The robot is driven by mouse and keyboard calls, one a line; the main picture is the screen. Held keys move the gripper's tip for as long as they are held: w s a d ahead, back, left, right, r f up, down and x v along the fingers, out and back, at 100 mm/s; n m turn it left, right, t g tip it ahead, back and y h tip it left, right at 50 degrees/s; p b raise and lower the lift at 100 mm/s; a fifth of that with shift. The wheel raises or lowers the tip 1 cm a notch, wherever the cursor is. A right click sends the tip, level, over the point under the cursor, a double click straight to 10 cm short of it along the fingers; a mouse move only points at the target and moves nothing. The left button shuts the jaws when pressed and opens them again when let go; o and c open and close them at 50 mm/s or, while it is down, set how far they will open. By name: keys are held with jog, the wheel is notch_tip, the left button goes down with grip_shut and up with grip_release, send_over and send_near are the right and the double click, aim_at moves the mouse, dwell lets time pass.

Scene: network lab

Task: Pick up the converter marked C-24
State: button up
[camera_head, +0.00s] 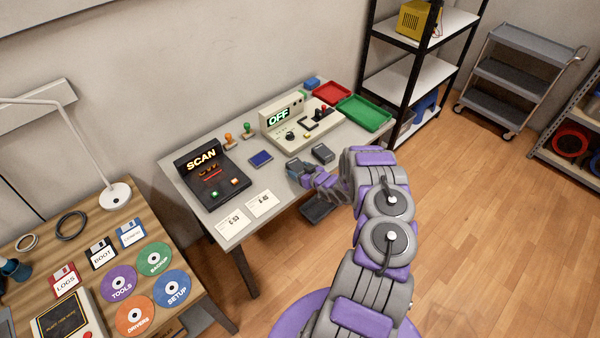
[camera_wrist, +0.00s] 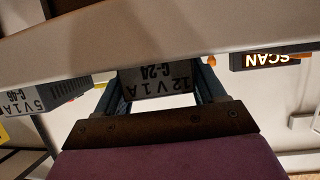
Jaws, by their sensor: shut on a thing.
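The converter marked C-24 (camera_wrist: 160,78) is a grey block with a label reading 12 V 1 A, upside down in the wrist view. My gripper (camera_wrist: 157,90) is shut on it, one blue-grey finger on each side. In the head view my gripper (camera_head: 301,172) is over the front edge of the grey table, and the converter cannot be made out clearly there. A second converter, marked 5 V 1 A C-46 (camera_wrist: 50,95), is apart at the left in the wrist view. It appears to be the dark grey block (camera_head: 323,153) right of my gripper in the head view.
The grey table (camera_head: 195,165) also bears a SCAN device (camera_head: 212,175), two white cards, a blue pad (camera_head: 260,158), stamps, an OFF device (camera_head: 290,125), and red (camera_head: 331,93) and green (camera_head: 364,112) trays. A black shelf rack stands behind at right.

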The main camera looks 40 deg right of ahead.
jog(key=shift+d+f, duration=0.1)
jog(key=shift+d, duration=0.1)
jog(key=c, duration=0.5)
jog(key=shift+a, duration=0.1)
